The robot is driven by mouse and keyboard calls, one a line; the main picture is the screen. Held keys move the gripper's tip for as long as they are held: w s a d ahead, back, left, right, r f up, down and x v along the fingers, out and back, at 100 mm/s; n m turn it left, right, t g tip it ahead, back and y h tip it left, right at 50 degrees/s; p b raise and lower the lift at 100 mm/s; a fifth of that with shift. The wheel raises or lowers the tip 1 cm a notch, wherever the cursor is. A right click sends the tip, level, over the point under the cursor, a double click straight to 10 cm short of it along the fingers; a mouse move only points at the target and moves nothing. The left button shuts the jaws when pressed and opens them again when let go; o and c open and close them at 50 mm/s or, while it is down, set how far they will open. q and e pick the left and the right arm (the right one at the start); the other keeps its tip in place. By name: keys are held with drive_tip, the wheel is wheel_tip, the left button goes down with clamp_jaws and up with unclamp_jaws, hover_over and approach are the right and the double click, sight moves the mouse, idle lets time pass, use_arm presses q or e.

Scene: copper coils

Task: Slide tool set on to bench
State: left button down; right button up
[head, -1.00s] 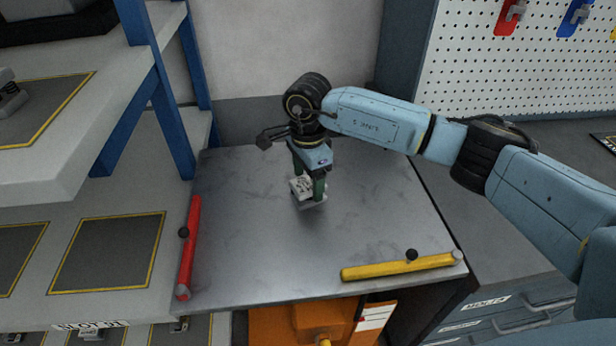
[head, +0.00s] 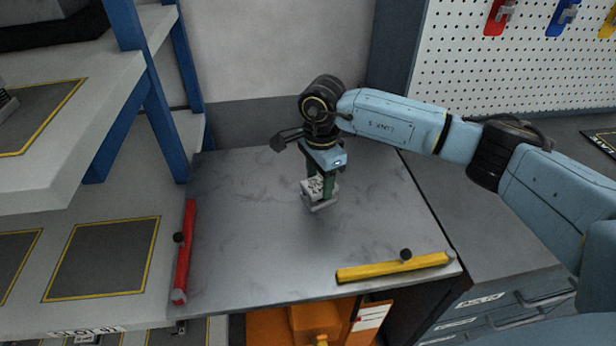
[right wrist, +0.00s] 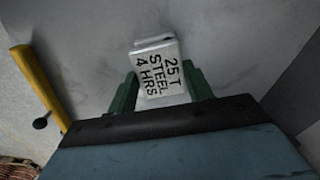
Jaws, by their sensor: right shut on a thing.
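The tool set is a small pale grey block (head: 312,185) with black lettering and a grey foot-like lower part. My right gripper (head: 322,193) points down over the steel table top (head: 255,245) with its green fingers on both sides of the block. In the right wrist view the block (right wrist: 160,72) reads "25 T STEEL 4 HRS" and sits between the fingers (right wrist: 161,92). I cannot tell whether its underside touches the steel. The grey bench (head: 480,215) with drawers is to the right of the table. My left gripper is out of view.
A red bar (head: 185,250) lies along the table's left edge and a yellow bar (head: 385,268) along its front right edge. Shelving with a blue post (head: 150,110) stands at the left. A pegboard (head: 510,75) rises behind the bench. Most of the table top is clear.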

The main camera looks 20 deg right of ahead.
drive_tip(key=d, duration=0.2)
drive_tip(key=s+d, duration=0.2)
drive_tip(key=d, duration=0.1)
drive_tip(key=shift+d, duration=0.3)
drive_tip(key=d, duration=0.2)
drive_tip(key=s+d, duration=0.1)
drive_tip(key=d, duration=0.1)
drive_tip(key=s+d, duration=0.1)
drive_tip(key=d, duration=0.1)
drive_tip(key=shift+d, duration=0.1)
drive_tip(key=shift+s+d, duration=0.35)
drive_tip(key=shift+d, duration=0.55)
drive_tip(key=shift+s+d, duration=0.3)
drive_tip(key=shift+d, duration=0.65)
drive_tip(key=shift+s+d, duration=0.35)
drive_tip(key=shift+d, duration=0.55)
